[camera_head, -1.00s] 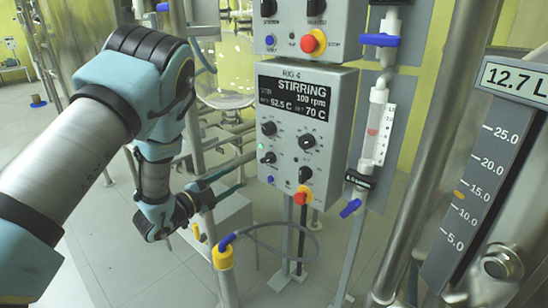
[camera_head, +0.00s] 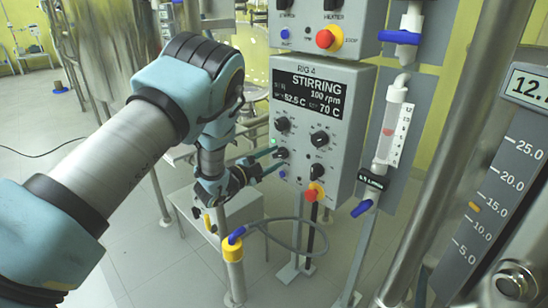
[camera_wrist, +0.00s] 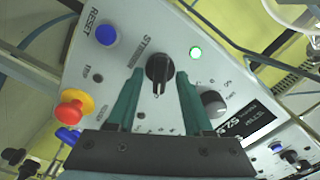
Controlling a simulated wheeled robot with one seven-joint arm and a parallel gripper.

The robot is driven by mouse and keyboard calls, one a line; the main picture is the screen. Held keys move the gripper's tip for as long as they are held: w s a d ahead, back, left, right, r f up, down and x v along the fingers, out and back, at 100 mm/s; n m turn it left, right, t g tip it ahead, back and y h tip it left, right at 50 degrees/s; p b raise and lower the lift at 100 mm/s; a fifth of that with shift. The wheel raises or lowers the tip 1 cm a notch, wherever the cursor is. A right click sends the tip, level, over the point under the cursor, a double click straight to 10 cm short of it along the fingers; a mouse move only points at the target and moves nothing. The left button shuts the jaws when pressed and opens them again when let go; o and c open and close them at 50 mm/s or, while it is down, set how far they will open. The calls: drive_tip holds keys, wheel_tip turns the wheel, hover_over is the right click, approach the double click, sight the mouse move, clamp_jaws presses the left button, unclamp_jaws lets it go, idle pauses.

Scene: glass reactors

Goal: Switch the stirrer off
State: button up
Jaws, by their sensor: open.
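The RIG 4 control box (camera_head: 345,160) has a display reading STIRRING, 100 rpm, 52.5 C and 70 C. Its black stirrer knob (camera_head: 282,154) is at the lower left, below a lit green lamp (camera_head: 274,141). In the wrist view the knob (camera_wrist: 157,72) stands between the two green fingers of my gripper (camera_wrist: 160,76), with a gap on each side.
A red stop button on a yellow base (camera_head: 314,194) and a blue reset button (camera_head: 283,173) sit below the knob. Other black knobs are close on the right (camera_head: 320,138). A yellow-capped post (camera_head: 233,250) with a hose stands below my gripper.

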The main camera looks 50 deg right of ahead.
drive_tip(key=shift+d, duration=0.1)
clamp_jaws()
idle(0.4)
